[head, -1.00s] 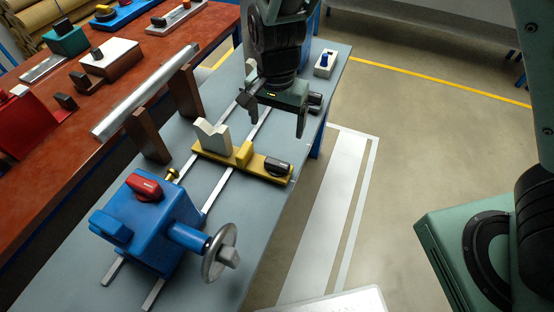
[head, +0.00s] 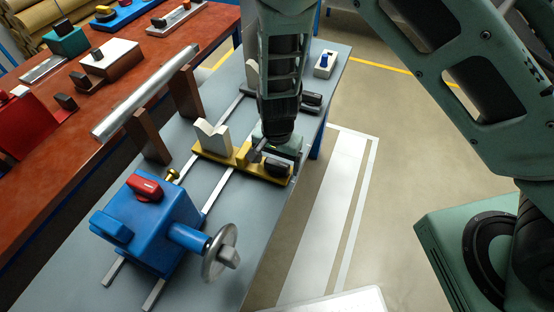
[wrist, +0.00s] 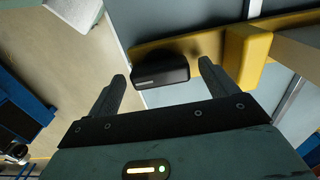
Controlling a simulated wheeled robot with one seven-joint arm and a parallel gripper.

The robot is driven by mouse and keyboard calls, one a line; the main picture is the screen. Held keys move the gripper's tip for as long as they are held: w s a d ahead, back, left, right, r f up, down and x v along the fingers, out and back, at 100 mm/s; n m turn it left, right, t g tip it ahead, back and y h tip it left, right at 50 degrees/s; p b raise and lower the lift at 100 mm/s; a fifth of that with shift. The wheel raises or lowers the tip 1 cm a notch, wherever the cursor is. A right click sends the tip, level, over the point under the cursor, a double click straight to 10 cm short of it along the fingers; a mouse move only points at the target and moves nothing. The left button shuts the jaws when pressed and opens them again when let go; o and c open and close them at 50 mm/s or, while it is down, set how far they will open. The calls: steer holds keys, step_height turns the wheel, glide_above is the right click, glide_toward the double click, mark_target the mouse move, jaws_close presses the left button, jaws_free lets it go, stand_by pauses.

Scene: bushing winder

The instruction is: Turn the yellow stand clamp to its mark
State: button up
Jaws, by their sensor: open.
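The yellow stand (head: 220,158) lies across the rails on the grey-blue table, with a pale V-block (head: 211,136) at its left end. Its clamp, a black lever knob (head: 275,167), sits at the right end and is partly hidden behind my gripper in the head view. In the wrist view the black clamp knob (wrist: 161,75) lies ahead of and between the two fingers of my gripper (wrist: 162,83). The fingers are open, with gaps on both sides of the knob. The yellow upright block (wrist: 247,56) is just beyond the right finger. I cannot make out a mark.
A blue headstock (head: 150,225) with a red knob and a handwheel (head: 219,252) stands nearer on the rails. Another dark lever (head: 312,99) and a white box with a blue knob (head: 324,64) are farther back.

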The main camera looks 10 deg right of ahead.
steer(key=c, duration=1)
steer(key=shift+n, duration=0.4)
steer(key=n, duration=0.3)
steer(key=shift+n, duration=0.3)
steer(key=n+b, duration=0.1)
steer(key=n, duration=0.3)
steer(key=shift+n, duration=0.3)
steer(key=n, duration=0.4)
steer(key=shift+n, duration=0.3)
steer(key=shift+n+b, duration=0.4)
steer(key=shift+n, duration=1.8)
